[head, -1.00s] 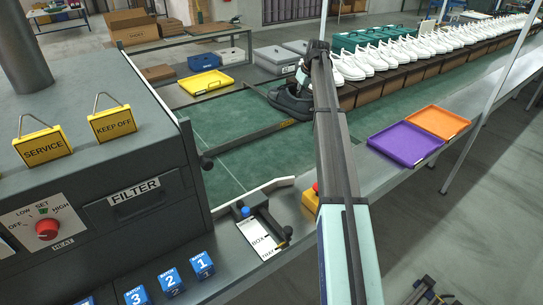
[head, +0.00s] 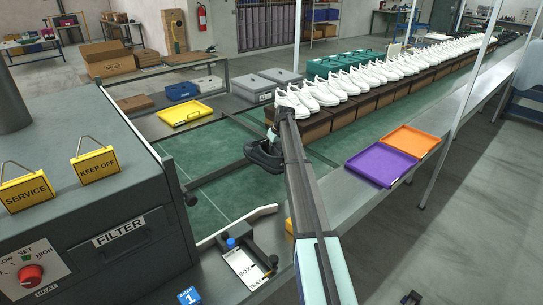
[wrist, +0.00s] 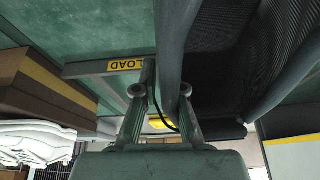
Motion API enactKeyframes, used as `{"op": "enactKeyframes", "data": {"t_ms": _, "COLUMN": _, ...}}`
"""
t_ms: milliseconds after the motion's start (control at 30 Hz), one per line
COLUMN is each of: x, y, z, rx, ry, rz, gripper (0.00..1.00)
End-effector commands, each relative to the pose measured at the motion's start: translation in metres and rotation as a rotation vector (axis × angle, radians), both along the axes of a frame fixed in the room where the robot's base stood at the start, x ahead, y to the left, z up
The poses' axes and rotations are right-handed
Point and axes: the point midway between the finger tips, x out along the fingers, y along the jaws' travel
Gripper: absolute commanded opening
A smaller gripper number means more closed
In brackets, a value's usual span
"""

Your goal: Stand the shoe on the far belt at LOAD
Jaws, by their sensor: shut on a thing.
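A dark grey shoe (head: 262,157) hangs from my gripper (head: 271,136) over the green far belt (head: 215,200), beside the cross bar. It looks roughly level, sole down; I cannot tell whether it touches the belt. In the wrist view my gripper (wrist: 160,95) is shut on the shoe's upper edge, and its dark body (wrist: 215,55) fills the upper right. The yellow LOAD label (wrist: 125,65) shows upside down on the bar, just beside the shoe. In the head view the shoe and arm hide that part of the bar.
White shoes (head: 350,84) stand in a long row on brown boxes, right behind the held shoe. A yellow tray (head: 185,113) lies beyond the belt. Purple (head: 382,165) and orange (head: 412,141) trays lie on the right ledge. The dark FILTER machine (head: 90,215) stands at the left.

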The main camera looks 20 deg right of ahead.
Motion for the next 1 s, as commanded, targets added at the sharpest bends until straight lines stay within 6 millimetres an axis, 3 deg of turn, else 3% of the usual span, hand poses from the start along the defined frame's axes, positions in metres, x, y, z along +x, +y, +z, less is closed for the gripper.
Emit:
{"op": "enactKeyframes", "data": {"t_ms": 267, "x": 0.0, "y": 0.0, "z": -0.015, "rx": 0.0, "ry": -0.001, "rz": 0.0, "gripper": 0.0}}
{"op": "enactKeyframes", "data": {"t_ms": 533, "x": 0.0, "y": 0.0, "z": -0.048, "rx": 0.001, "ry": 0.0, "rz": 0.0, "gripper": 0.0}}
{"op": "enactKeyframes", "data": {"t_ms": 1000, "x": 0.0, "y": 0.0, "z": -0.056, "rx": 0.0, "ry": -0.001, "rz": 0.0, "gripper": 0.0}}
